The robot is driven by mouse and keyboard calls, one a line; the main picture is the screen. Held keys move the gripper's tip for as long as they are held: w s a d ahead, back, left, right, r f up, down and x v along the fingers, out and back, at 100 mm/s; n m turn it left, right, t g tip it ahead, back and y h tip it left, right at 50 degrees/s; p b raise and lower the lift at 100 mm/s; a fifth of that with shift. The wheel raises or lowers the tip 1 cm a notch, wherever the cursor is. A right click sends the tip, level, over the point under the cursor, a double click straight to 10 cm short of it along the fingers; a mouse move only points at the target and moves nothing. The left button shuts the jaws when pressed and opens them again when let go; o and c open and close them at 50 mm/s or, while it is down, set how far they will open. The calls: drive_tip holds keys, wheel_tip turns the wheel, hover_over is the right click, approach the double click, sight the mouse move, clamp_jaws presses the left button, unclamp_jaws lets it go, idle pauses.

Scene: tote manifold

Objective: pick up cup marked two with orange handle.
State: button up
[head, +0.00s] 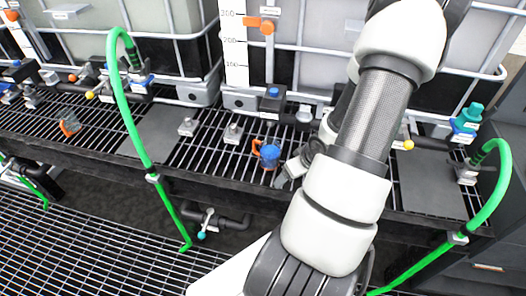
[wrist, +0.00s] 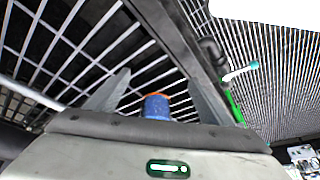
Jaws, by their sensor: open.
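A blue cup (head: 269,154) with an orange handle stands on the grated shelf (head: 205,152), near its front edge. No number on it can be read. In the wrist view the blue cup (wrist: 157,106) shows between my two fingers, its lower part hidden behind the gripper body. My gripper (head: 284,174) is open and close to the cup's right side in the head view, partly hidden by my arm. In the wrist view my gripper's fingers (wrist: 158,80) stand apart on either side of the cup. A second, greyish cup (head: 68,126) with an orange handle sits far left on the shelf.
Green hoses (head: 130,90) arch over the shelf edge at left and right (head: 495,190). Large totes (head: 130,45) in metal frames stand behind. Small grey fittings (head: 233,133) sit left of the cup. A valve with a blue cap (head: 272,100) is behind it.

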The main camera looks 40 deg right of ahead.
drive_tip(key=w, duration=0.6)
drive_tip(key=shift+w, duration=0.25)
drive_tip(key=w, duration=0.5)
drive_tip(key=shift+d+f, duration=0.1)
drive_tip(key=shift+f, duration=0.1)
drive_tip(key=shift+w+f, duration=0.15)
drive_tip(key=shift+f, duration=0.2)
drive_tip(key=c, duration=1.4)
drive_tip(key=shift+c, duration=0.2)
drive_tip(key=shift+r, duration=0.15)
